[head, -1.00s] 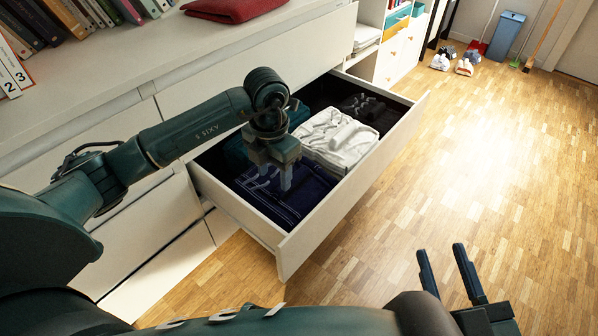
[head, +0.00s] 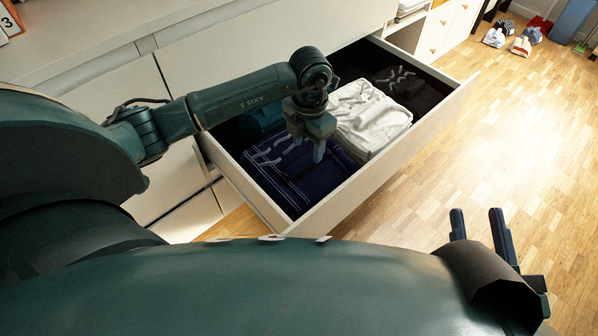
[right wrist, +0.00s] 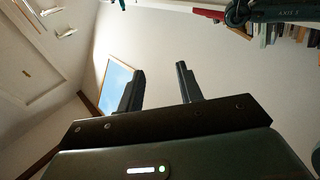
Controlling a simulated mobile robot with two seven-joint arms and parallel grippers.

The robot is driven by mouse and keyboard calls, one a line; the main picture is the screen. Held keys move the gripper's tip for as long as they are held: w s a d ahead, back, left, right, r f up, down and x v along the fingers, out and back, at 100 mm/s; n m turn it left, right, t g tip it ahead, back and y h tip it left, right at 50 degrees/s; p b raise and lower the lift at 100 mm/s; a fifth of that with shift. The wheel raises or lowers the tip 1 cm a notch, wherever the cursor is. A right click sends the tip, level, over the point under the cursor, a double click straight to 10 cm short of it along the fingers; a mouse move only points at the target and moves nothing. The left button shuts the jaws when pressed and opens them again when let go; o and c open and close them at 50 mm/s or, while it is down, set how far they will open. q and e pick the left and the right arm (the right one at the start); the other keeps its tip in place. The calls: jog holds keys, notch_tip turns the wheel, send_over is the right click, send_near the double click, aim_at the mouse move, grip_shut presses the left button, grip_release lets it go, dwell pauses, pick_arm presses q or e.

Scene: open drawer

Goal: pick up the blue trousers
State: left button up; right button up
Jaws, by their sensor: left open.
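The blue trousers (head: 278,172) lie folded, dark blue with pale drawstrings, in the front left part of the open drawer (head: 262,203). My left gripper (head: 308,152) points down over the right part of the trousers, with its fingers open. I cannot tell whether its fingertips touch the cloth. The arm and gripper hide part of the trousers' far side. My right gripper (head: 477,226) is open and empty, outside the drawer over the floor. It also shows open in the right wrist view (right wrist: 160,88), with nothing between its fingers.
A folded white garment (head: 372,122) lies right of the trousers. Black clothing (head: 405,85) fills the far right of the drawer, and a teal garment (head: 262,122) lies behind the trousers. The drawer's front panel (head: 390,158) stands out over the open wood floor (head: 525,130).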

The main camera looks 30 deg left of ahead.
pick_arm(q)
jog(key=f+b, duration=0.1)
jog(key=f, duration=0.1)
jog(key=f+b, duration=0.1)
jog(key=f, duration=0.1)
jog(key=shift+w+a+f, duration=0.15)
jog(key=shift+w+f, duration=0.05)
jog(key=shift+f, duration=0.1)
jog(key=shift+f+b, duration=0.3)
jog(key=c, duration=0.8)
grip_shut()
pick_arm(e)
jog(key=shift+a+r+y, duration=0.1)
jog(key=shift+a+y, duration=0.1)
jog(key=shift+y, duration=0.1)
pick_arm(q)
jog(key=shift+w+r, duration=0.1)
jog(key=shift+r, duration=0.05)
pick_arm(e)
jog(key=shift+w, duration=0.1)
